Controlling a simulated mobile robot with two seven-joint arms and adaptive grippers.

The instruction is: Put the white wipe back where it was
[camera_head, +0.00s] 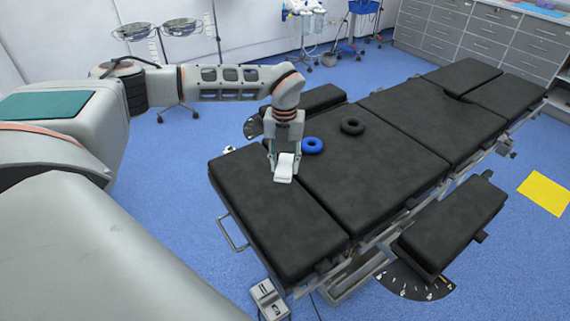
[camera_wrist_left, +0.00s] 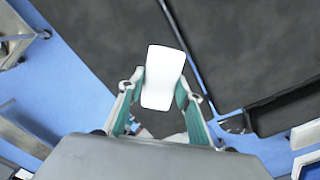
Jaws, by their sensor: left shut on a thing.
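The white wipe (camera_head: 284,170) is a small white rectangle at the left end of the black operating table (camera_head: 270,215). My left gripper (camera_head: 284,158) points down and is shut on the wipe. In the left wrist view the wipe (camera_wrist_left: 163,78) sits between the two green-padded fingers of the left gripper (camera_wrist_left: 160,95), with its far end sticking out past the tips. The black table pad lies below it; I cannot tell whether the wipe touches it. My right gripper is not in view.
A blue ring (camera_head: 312,146) and a black ring (camera_head: 352,126) lie on the table right of the gripper. A padded side board (camera_head: 453,222) stands at the near side. A yellow sheet (camera_head: 545,193) lies on the blue floor. The table's near-left section is bare.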

